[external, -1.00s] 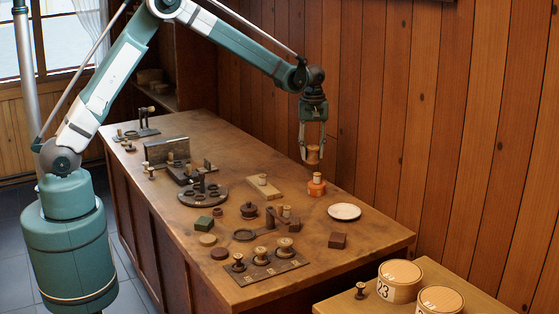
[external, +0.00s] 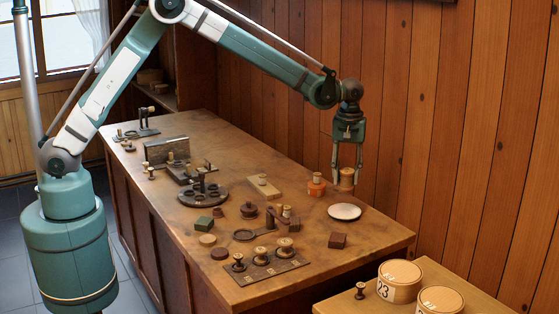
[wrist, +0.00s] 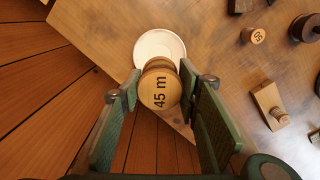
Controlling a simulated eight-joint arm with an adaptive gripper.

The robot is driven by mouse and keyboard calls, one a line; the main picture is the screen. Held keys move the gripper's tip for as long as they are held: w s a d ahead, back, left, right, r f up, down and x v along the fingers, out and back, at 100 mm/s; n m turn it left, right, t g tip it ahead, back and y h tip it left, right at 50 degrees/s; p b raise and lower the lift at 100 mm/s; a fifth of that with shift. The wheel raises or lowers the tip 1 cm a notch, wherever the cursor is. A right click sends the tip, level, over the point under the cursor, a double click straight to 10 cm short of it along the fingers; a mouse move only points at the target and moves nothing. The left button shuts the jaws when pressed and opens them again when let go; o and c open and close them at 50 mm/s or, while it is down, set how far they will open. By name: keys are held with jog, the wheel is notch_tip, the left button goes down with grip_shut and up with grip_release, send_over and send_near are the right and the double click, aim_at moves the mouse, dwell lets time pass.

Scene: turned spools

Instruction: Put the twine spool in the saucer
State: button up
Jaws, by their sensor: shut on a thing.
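My gripper (external: 347,180) is shut on a pale wooden spool (external: 345,179). In the wrist view the spool's round top (wrist: 160,90) reads "45 m" and sits between the two green fingers. The saucer (external: 344,211) is a small white round dish on the bench near its right edge. The held spool hangs above the saucer, apart from it. In the wrist view the saucer (wrist: 158,42) shows just beyond the spool, which hides its near part.
An orange-based spool (external: 316,185) stands left of the saucer. A dark red block (external: 338,240) lies in front of it. A spool rack (external: 262,266) and a round holed stand (external: 203,193) are farther left. The wood-panelled wall (external: 430,130) is close behind.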

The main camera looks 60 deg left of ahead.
jog(key=shift+d+f, duration=0.1)
dwell(0.3)
send_over(344, 214)
jog(key=shift+f, duration=3.05)
jog(key=shift+f, duration=0.15)
jog(key=shift+f, duration=1.75)
jog(key=shift+f, duration=0.15)
jog(key=o, duration=0.9)
jog(key=shift+r, duration=0.25)
notch_tip(344, 214, up, 12)
jog(key=shift+f, duration=0.1)
